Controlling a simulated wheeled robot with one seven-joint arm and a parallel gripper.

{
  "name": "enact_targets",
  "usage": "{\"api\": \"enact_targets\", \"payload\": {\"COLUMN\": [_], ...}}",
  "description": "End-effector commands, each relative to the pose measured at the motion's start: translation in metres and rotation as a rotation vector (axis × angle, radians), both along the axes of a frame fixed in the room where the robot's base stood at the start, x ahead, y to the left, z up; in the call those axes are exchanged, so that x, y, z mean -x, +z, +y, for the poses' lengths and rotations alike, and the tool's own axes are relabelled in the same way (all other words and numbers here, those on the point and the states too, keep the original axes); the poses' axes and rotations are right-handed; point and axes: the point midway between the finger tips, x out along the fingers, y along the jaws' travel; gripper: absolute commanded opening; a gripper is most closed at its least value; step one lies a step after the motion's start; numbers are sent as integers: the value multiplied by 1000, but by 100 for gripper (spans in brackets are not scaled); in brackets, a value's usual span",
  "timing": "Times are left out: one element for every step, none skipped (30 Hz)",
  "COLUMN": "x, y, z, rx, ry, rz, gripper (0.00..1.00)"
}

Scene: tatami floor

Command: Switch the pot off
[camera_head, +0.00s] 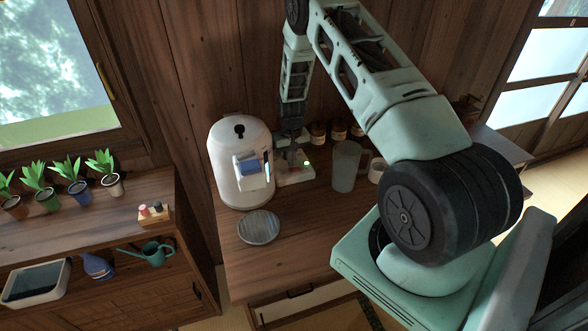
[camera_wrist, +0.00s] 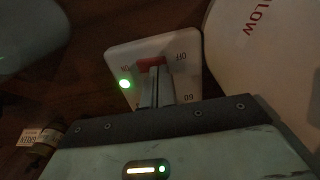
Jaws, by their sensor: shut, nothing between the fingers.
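The pot (camera_head: 228,180) is a white rounded electric pot with a blue-grey panel, standing on the wooden counter.
A clear pitcher (camera_head: 345,168), a white mug (camera_head: 376,170) and several small jars (camera_head: 318,133) stand right of the plate. A round grey disc (camera_head: 259,227) lies in front of the pot. A shelf with potted plants (camera_head: 70,177) stands at left. The counter's front is mostly clear.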

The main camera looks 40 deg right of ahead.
Motion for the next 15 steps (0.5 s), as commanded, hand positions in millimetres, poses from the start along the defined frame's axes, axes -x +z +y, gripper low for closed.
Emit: {"api": "enact_targets", "payload": {"x": [0, 0, 0, 0, 0, 0, 0, 0, 0, 0, 0, 0, 0, 0, 0], "y": [-2, -2, -2, -3, -3, -4, -4, -5, -5, -6, -6, -7, -7, -8, -8], "z": [0, 0, 0, 0, 0, 0, 0, 0, 0, 0, 0, 0, 0, 0, 0], "rx": [0, 0, 0, 0, 0, 0, 0, 0, 0, 0, 0, 0, 0, 0, 0], "ry": [0, 0, 0, 0, 0, 0, 0, 0, 0, 0, 0, 0, 0, 0, 0], "rz": [0, 0, 0, 0, 0, 0, 0, 0, 0, 0, 0, 0, 0, 0, 0], "gripper": [0, 0, 0, 0, 0, 0, 0, 0, 0, 0, 0, 0, 0, 0, 0]}}
